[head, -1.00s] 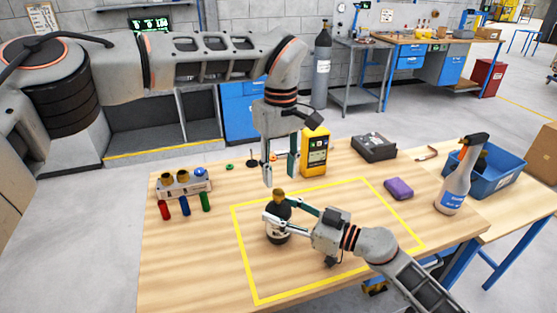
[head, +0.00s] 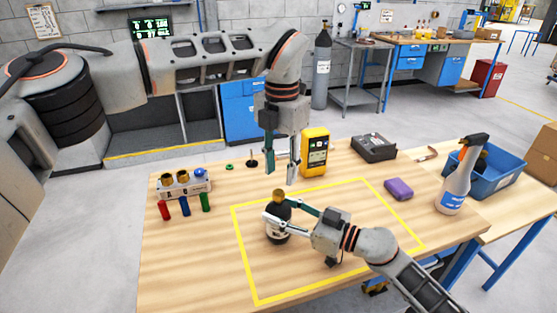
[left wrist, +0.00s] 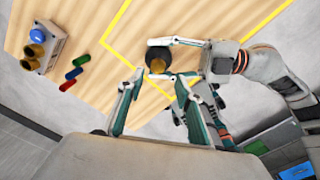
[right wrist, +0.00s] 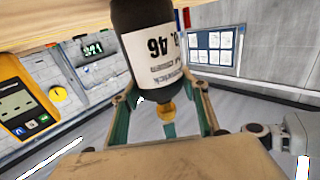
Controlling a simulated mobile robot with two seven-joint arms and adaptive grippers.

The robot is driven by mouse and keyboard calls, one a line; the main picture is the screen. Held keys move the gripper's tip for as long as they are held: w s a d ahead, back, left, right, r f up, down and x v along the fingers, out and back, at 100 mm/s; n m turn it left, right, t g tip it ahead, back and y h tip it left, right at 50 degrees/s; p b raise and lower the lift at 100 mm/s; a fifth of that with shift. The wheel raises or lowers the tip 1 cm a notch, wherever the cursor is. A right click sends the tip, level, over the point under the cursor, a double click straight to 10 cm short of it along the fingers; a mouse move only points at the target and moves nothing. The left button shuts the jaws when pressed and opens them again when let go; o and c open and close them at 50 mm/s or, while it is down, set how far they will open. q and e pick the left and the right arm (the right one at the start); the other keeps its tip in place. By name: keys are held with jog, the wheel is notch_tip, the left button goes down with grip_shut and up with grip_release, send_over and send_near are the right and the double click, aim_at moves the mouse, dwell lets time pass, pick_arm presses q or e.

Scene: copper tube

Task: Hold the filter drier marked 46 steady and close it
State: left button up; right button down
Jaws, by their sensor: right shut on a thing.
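The filter drier (head: 279,222) stands upright on the wooden table inside the yellow outline. I cannot tell whether that end is a cap or a bare fitting. My right gripper (head: 272,217) is shut around the drier's body from the right. My left gripper (head: 280,174) is open and empty, pointing down just above the drier. In the left wrist view the brass top (left wrist: 158,66) lies between and beyond its fingers.
A rack (head: 184,186) with brass pieces and a blue one stands at the left, with red, blue and green cylinders before it. A yellow meter (head: 315,152) stands close behind my left gripper. A purple block (head: 398,189), spray bottle (head: 456,185) and blue bin (head: 505,178) are right.

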aim_at(278, 192)
pick_arm(q)
jog(key=n, duration=0.7)
jog(key=shift+r+n, duration=0.2)
jog(key=shift+n, duration=0.1)
jog(key=n, duration=0.3)
jog(key=shift+r+n, duration=0.1)
jog(key=shift+n, duration=0.3)
jog(key=n, duration=0.3)
jog(key=shift+a+r, duration=0.1)
jog(key=n, duration=0.4)
jog(key=shift+r, duration=0.1)
jog(key=n, duration=0.3)
jog(key=shift+r+n, duration=0.1)
jog(key=shift+n, duration=0.3)
jog(key=n, duration=0.3)
jog(key=shift+w+a+r, duration=0.1)
jog(key=n, duration=0.4)
jog(key=shift+r+n, duration=0.15)
jog(key=shift+n, duration=0.15)
jog(key=shift+f, duration=4)
